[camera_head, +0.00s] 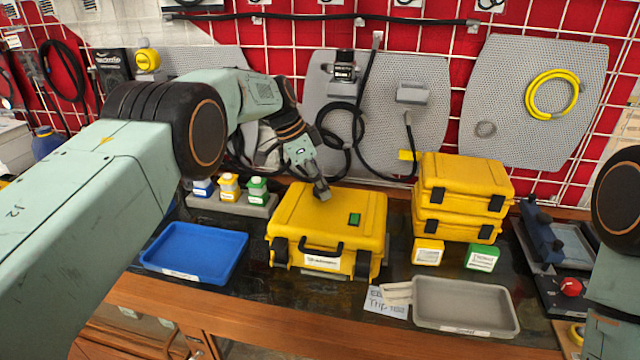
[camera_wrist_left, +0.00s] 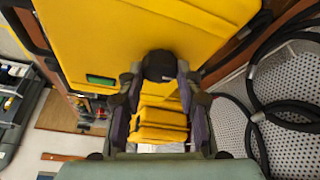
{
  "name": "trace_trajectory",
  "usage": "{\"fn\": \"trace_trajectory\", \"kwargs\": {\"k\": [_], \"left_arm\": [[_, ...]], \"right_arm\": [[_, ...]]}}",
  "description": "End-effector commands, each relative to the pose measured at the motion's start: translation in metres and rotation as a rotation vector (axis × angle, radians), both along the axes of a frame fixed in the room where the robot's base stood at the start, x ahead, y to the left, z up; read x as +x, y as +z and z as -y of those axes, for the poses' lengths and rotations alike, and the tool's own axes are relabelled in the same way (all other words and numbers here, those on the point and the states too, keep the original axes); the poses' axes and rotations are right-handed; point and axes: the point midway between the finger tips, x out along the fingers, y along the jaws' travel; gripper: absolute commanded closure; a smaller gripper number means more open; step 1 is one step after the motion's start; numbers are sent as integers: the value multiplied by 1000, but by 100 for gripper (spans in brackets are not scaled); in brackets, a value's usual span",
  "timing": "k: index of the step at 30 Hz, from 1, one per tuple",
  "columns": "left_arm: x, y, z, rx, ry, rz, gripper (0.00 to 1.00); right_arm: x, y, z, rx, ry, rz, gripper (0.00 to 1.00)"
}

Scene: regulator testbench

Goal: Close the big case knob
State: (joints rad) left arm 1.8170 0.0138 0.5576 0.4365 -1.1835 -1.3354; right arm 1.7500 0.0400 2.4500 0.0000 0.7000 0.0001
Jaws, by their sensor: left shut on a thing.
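The big yellow case (camera_head: 310,215) stands on the bench in the middle of the head view, lid down, with a black handle and a small green panel on top. My left gripper (camera_head: 322,191) reaches down to the top of the case near its back. In the left wrist view, the black round knob (camera_wrist_left: 159,65) sits on the yellow case top (camera_wrist_left: 110,35) between the fingers of my left gripper (camera_wrist_left: 157,75), which are shut on it. In the head view the gripper hides the knob. My right gripper is out of view; only part of the right arm shows at the right edge.
A blue tray (camera_head: 195,250) lies left of the case and a grey tray (camera_head: 466,304) lies at the front right. Two stacked yellow cases (camera_head: 462,185) stand to the right. Small bottles (camera_head: 229,188) stand behind at the left. Black cables hang on the back wall.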

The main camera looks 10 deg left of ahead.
Motion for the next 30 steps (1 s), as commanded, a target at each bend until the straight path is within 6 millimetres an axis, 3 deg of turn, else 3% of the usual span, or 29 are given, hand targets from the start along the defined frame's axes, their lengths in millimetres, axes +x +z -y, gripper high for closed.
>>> {"fn": "trace_trajectory", "kwargs": {"k": [1, 2, 9, 20, 30], "left_arm": [[0, 2, 0, 0, -1, 2, 96], [0, 2, 0, 0, -1, 2, 62], [0, 1, 0, 0, -1, 0, 42], [0, 5, -2, 0, 0, 0, 42], [-6, 61, -26, 0, 1, 3, 42]], "right_arm": [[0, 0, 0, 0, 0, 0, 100], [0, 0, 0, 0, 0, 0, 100], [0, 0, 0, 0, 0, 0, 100], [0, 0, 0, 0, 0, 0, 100], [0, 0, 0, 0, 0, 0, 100]]}}
